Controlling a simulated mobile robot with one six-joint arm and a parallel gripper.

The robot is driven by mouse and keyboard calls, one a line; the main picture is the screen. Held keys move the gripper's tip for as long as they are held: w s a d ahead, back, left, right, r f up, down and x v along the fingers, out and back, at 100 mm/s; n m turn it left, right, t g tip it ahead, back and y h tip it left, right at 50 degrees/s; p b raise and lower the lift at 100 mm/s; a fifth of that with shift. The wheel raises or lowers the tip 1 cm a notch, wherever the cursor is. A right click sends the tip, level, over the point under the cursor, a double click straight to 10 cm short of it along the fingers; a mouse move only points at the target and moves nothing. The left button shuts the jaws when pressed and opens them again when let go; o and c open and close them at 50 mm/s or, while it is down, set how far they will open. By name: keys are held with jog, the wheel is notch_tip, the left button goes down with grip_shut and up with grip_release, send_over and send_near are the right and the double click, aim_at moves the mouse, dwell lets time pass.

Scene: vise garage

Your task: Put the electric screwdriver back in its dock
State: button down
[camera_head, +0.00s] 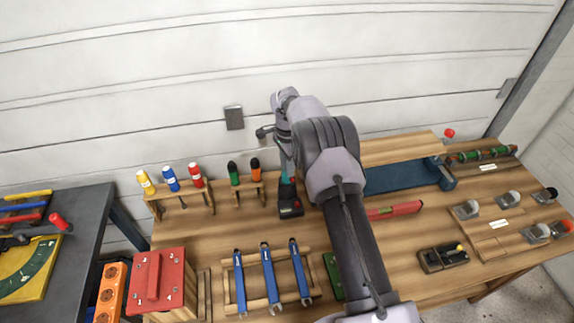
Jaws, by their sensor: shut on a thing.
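My gripper (286,165) points down over the middle of the bench, in front of the back wall. It is shut on the electric screwdriver, whose teal part (287,189) shows just below the jaws. The fingertips are small and partly hidden by the arm. Directly below the teal part is a black block with red marks (291,209), which seems to be the dock. The teal part overlaps the block in this view; I cannot tell whether it is seated in it or just above.
A rack with green and orange-handled tools (244,177) stands close left of the gripper. A tray of blue wrenches (267,280) lies in front. A red level (394,210) and blue vise (405,177) are to the right. A black holder (443,258) sits further right.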

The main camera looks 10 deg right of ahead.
jog(key=shift+f, duration=0.2)
jog(key=c, duration=0.6)
grip_release()
jog(key=shift+r+p, duration=1.75)
jog(key=shift+r, duration=1.85)
jog(key=shift+f, duration=0.1)
